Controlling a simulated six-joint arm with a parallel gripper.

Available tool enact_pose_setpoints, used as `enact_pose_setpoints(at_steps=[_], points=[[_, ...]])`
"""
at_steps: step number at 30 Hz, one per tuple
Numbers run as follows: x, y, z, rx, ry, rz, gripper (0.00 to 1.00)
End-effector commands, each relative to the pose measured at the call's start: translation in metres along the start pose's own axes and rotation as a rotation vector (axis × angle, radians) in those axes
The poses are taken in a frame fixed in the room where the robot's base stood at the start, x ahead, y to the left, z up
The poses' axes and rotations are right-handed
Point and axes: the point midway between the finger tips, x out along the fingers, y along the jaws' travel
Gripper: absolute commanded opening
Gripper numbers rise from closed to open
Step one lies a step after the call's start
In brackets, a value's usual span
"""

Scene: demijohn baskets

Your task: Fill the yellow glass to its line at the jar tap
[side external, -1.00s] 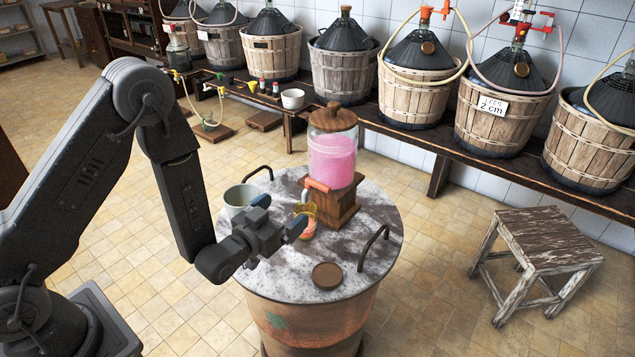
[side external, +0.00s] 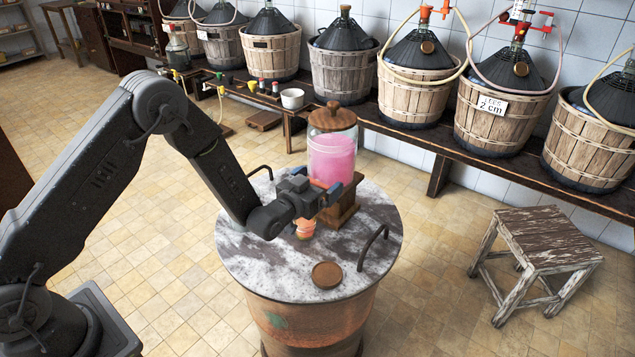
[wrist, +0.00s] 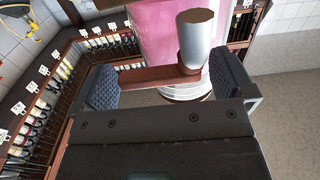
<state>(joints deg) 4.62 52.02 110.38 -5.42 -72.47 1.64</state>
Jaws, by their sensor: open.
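The glass jar (side external: 332,158) of pink liquid stands upright on a wooden block (side external: 346,212) on the round table and fills the top of the wrist view (wrist: 155,30). My gripper (side external: 318,183) is open in front of the jar's tap. In the wrist view, the tap's red lever (wrist: 150,76) and grey metal body (wrist: 195,40) show between my spread jaws (wrist: 165,88); I cannot tell whether they touch. The yellow glass (side external: 305,229) stands below my gripper, with pinkish-orange showing in it. Its rim is hidden by my gripper, so I cannot read its level or line.
The round table (side external: 270,275) has two dark handles and a brown disc (side external: 326,275) near its front. A stool (side external: 535,240) stands at right. Demijohns in baskets (side external: 415,95) line the back bench. The table's front left is clear.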

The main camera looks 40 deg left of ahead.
Motion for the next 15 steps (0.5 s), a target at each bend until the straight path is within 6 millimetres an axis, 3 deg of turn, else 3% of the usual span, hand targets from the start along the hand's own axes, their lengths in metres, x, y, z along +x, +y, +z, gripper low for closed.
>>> enact_pose_setpoints(at_steps=[4,15], points=[[-0.0002,0.0,0.0001,0.0,0.0,0.0,0.98],[-0.0005,0.0003,0.0,0.0,0.0,0.001,0.63]])
